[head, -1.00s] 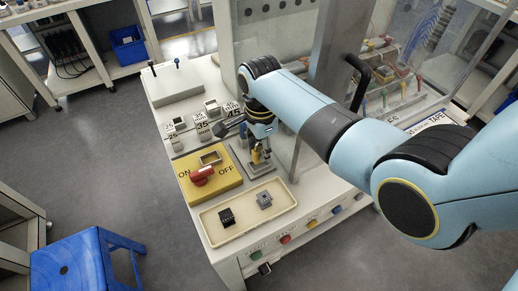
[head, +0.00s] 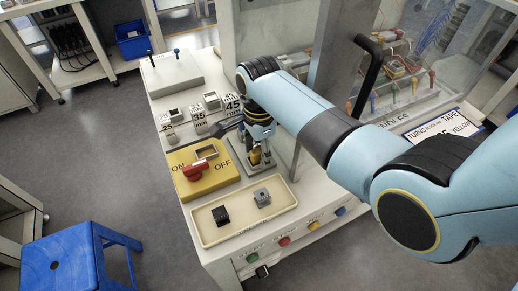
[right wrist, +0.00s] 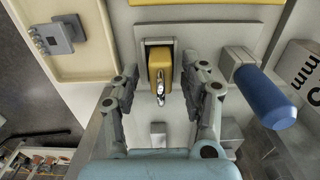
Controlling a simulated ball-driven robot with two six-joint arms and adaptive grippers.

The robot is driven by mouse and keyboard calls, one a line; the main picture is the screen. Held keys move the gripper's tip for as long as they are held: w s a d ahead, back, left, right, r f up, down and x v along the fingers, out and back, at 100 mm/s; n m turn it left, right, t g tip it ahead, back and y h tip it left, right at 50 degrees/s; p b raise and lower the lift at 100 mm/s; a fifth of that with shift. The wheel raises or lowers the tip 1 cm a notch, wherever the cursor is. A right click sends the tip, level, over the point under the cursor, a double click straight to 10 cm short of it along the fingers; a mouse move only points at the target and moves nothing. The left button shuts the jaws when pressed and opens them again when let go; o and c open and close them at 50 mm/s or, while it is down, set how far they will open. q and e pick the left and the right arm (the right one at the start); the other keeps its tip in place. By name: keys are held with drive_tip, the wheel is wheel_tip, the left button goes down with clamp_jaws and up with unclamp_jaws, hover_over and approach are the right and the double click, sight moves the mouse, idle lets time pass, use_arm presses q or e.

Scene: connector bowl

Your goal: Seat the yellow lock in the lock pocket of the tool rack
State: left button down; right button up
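The yellow lock (right wrist: 160,66) with its metal shackle shows in the right wrist view. Its far end lies within a dark-edged frame on the grey tool rack (right wrist: 203,58); I cannot tell how deep it sits. In the head view the lock (head: 255,157) is partly hidden under my right gripper (head: 262,158), at the grey rack plate (head: 238,160). In the right wrist view, the fingers of my right gripper (right wrist: 160,75) stand apart on both sides of the lock, with visible gaps. My left gripper is not in view.
A blue-handled tool (right wrist: 265,97) sticks out close to the right finger. A yellow panel with a red switch (head: 197,170) and a cream tray (head: 233,229) with a black block (head: 221,215) and a grey block (head: 262,197) are nearby. A clear-walled cabinet stands behind.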

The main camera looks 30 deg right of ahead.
sight(259, 145)
drive_tip(key=shift+r, duration=0.1)
drive_tip(key=shift+r, duration=0.35)
wheel_tip(259, 145, up, 11)
drive_tip(key=shift+r+p, duration=0.2)
drive_tip(key=shift+p, duration=0.25)
drive_tip(key=shift+s+f, duration=0.1)
